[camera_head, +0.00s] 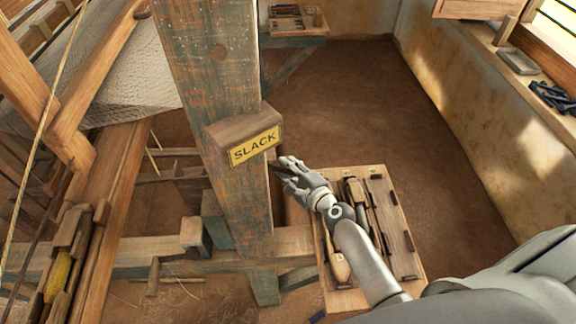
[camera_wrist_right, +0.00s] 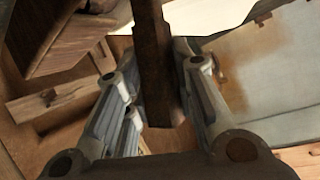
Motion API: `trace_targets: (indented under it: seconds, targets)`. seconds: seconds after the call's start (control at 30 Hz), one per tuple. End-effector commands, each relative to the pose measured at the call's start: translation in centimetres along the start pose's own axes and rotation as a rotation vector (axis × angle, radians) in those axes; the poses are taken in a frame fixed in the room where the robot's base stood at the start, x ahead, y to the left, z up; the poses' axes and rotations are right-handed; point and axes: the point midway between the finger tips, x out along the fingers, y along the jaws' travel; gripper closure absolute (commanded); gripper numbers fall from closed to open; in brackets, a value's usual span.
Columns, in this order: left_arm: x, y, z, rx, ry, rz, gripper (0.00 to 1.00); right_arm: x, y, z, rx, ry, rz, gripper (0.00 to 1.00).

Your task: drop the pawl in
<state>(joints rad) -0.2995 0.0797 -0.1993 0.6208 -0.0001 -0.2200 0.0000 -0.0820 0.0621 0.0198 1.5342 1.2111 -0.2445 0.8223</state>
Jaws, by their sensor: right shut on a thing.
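My right gripper (camera_head: 288,170) is beside the right face of the weathered post, just below and right of the block marked SLACK (camera_head: 246,136). In the right wrist view my right gripper (camera_wrist_right: 160,118) is shut on a dark brown bar, which looks like the pawl (camera_wrist_right: 152,65). The bar runs up between the fingers and out of the top of the picture. In the head view the bar is mostly hidden by the fingers and the post, and I cannot see what its far end meets. My left gripper is not in view.
A wooden board with tools (camera_head: 404,228) lies below my right forearm. The upright post (camera_head: 222,70) and a low beam (camera_head: 130,255) are close on the left. A small shelf (camera_head: 293,29) stands at the back. The brown floor (camera_head: 360,110) beyond is clear.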

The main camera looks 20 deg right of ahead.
Motion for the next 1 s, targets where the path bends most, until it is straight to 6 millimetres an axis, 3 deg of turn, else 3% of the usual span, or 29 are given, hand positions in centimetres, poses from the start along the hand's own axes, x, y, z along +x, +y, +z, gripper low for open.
trace_targets:
  seconds: [0.2, 0.23, 0.37, 0.77, 1.0]
  targets:
    - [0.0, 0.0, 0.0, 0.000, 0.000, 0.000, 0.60, 0.1, -0.3, 0.0, -0.010, 0.001, -0.007, 1.00]
    - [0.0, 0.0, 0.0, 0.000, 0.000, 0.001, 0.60, 0.1, -0.3, 0.0, -0.010, 0.001, -0.007, 0.72]
    - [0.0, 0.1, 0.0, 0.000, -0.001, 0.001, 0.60, 0.1, -0.3, -0.1, -0.009, 0.001, -0.006, 0.55]
    - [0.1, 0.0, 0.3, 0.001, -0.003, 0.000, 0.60, -0.3, -0.1, -0.1, -0.005, 0.001, -0.003, 0.54]
    - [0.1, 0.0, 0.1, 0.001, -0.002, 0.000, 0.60, -3.7, 0.0, -0.1, -0.007, 0.002, -0.001, 0.54]
